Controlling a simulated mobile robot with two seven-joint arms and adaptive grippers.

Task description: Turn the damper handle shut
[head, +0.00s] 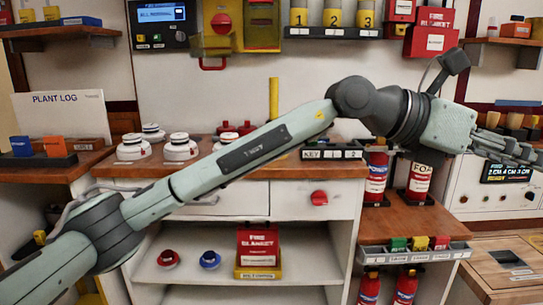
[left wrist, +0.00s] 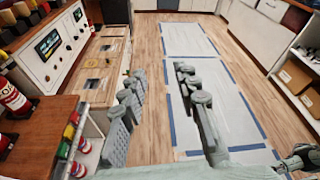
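No part is clearly recognisable as the damper handle. An upright yellow bar (head: 273,98) stands behind my left arm at the back of the wooden counter; I cannot tell whether it is the handle. My left arm crosses the head view from lower left to upper right. My left gripper (head: 512,150) is at the right edge, in front of a white control panel and far from the bar. In the left wrist view my left gripper (left wrist: 159,72) has its fingers spread with nothing between them.
White domed detectors (head: 180,148) stand on the counter (head: 335,168). Fire extinguishers (head: 376,178) stand at the right. A yellow box and red handle (head: 212,64) are on the back wall. Pale floor mats (left wrist: 205,85) with blue tape lie below my gripper; the surrounding wood floor is clear.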

